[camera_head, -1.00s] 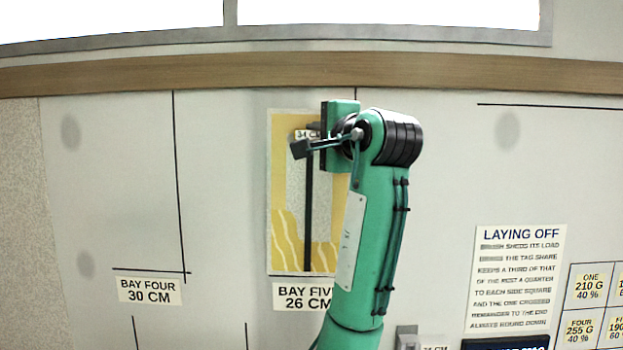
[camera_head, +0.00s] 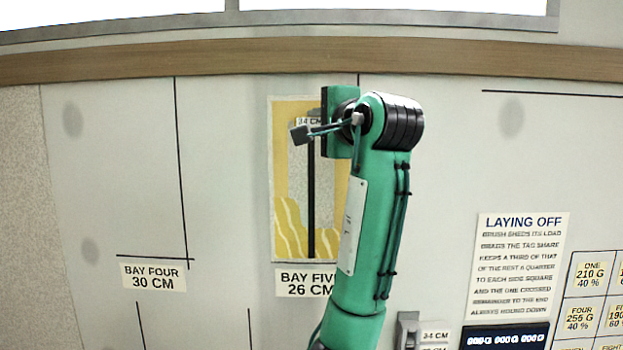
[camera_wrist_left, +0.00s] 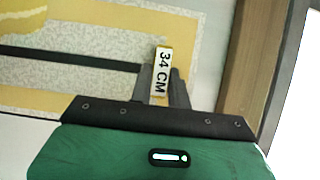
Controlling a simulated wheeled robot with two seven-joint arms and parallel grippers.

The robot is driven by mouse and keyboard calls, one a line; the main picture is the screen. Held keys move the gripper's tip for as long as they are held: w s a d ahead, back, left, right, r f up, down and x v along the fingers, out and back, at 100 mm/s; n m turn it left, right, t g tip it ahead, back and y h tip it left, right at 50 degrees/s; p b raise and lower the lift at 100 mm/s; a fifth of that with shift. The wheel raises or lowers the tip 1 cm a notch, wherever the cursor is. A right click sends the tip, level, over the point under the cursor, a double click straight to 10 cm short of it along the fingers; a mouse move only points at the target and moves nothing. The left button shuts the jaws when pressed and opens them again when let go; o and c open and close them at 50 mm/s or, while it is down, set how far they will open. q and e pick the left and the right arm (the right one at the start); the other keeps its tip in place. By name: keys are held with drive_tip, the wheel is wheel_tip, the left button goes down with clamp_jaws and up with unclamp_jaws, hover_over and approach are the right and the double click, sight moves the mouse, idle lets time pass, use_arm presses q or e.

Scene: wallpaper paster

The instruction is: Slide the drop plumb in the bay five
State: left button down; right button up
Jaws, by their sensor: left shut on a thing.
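The drop plumb is a long thin black bar (camera_head: 311,200) with a white "34 CM" tag (camera_head: 309,121) at its top. It hangs close to upright in front of a yellow and grey patterned paper panel (camera_head: 288,225) above the "BAY FIVE 26 CM" label (camera_head: 303,283). My left gripper (camera_wrist_left: 160,84) is shut on the tagged top end, and the black bar (camera_wrist_left: 70,59) runs left from it in the left wrist view. In the head view my arm covers the panel's right side and part of the label. Whether the bar touches the panel is unclear. My right gripper is out of view.
A wooden rail (camera_head: 200,63) runs above the bays. The "BAY FOUR 30 CM" label (camera_head: 153,277) is to the left on bare wall. A "LAYING OFF" notice (camera_head: 518,265), a dark display (camera_head: 505,337) and a grey fitting (camera_head: 408,330) are at right.

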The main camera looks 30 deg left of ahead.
use_arm(q)
drive_tip(key=c, duration=1.3)
unclamp_jaws()
drive_tip(key=shift+o, duration=0.2)
drive_tip(key=shift+s+d+f+b, duration=0.15)
drive_tip(key=shift+d+b, duration=0.25)
drive_tip(key=b+v, duration=0.6)
drive_tip(key=v, duration=0.7)
drive_tip(key=shift+b, duration=0.3)
